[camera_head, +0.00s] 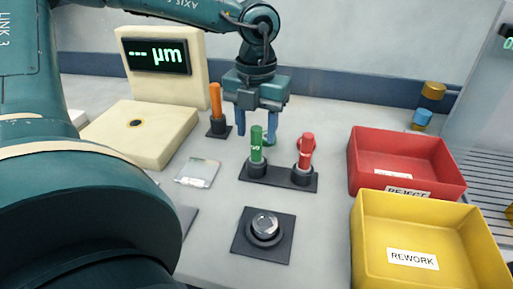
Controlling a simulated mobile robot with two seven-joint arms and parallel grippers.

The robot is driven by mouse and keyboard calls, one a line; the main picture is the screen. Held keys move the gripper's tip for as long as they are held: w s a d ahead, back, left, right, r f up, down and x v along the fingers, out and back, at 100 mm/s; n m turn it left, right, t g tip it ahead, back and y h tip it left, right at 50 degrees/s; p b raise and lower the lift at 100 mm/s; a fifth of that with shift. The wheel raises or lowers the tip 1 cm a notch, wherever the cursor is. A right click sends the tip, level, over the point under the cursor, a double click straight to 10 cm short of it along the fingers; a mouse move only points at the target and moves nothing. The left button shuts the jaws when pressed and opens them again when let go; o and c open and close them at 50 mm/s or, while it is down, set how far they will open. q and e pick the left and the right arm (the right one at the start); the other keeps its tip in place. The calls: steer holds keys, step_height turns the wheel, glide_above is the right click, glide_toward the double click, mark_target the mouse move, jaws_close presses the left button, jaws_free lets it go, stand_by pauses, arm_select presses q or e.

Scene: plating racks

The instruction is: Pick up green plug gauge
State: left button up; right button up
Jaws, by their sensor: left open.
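The green plug gauge (257,145) stands upright in a black two-place holder (283,179) in the middle of the table. A red gauge (306,151) stands in the same holder to its right. My left gripper (256,138) points down with its jaws apart, above and behind the holder in the picture. Its fingers appear behind the top of the green gauge and hold nothing. I cannot tell the exact gap in depth. My right gripper is not in view.
An orange-handled tool (215,103) stands in a small base left of the gripper. A cream measuring device (140,134) is at left. A red REJECT bin (398,150) and a yellow REWORK bin (437,225) are at right. A metal part sits in a black fixture (248,240) in front.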

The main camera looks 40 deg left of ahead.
mark_target(257, 146)
arm_select(q)
step_height(257, 146, down, 5)
steer(key=shift+s+f, duration=0.1)
steer(key=shift+d, duration=0.1)
steer(key=shift+c, duration=0.2)
steer(key=c, duration=0.9)
steer(key=shift+c, duration=0.4)
